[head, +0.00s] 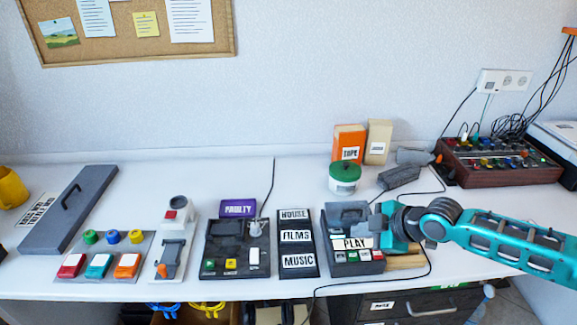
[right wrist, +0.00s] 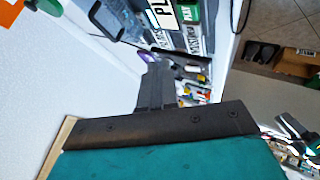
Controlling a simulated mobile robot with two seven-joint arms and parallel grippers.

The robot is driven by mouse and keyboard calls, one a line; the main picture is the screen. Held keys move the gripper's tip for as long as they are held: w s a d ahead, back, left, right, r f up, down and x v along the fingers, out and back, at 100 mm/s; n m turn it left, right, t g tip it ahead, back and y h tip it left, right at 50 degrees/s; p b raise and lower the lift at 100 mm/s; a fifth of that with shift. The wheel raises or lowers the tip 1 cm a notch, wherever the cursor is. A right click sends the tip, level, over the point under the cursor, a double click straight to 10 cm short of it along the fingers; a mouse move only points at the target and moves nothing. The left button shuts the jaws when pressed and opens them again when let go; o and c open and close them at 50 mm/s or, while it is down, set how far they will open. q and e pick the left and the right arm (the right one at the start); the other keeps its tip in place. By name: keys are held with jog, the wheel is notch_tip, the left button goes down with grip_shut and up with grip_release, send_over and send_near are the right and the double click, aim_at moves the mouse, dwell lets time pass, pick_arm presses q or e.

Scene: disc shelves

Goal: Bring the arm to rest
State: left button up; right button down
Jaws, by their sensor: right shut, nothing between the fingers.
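My right arm (head: 500,240) is teal and comes in from the right over the table. My right gripper (head: 381,222) is shut and empty. It is at the right side of the dark player marked PLAY (head: 340,262); I cannot tell whether it touches it. In the right wrist view the dark fingers (right wrist: 155,88) are together beyond the teal wrist housing. My left gripper is in neither view.
Near the gripper stand a green-lidded tub (head: 344,187), an orange box (head: 348,143) and a brown mixer (head: 497,163) with cables. A black cable loops by the arm. HOUSE, FILMS and MUSIC labels mark a dark rack (head: 297,248). The table's back strip is mostly free.

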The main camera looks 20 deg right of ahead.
jog(key=s+a+f+m+t+y, duration=0.1)
jog(key=s+a+f+m, duration=0.55)
jog(key=a, duration=0.55)
jog(key=s+f+m+t+h, duration=0.1)
jog(key=s+f+m+h, duration=0.2)
jog(key=s, duration=0.7)
jog(key=shift+a+f+m+t, duration=0.3)
jog(key=shift+f+m, duration=0.55)
jog(key=shift+m, duration=0.4)
jog(key=shift+s, duration=0.1)
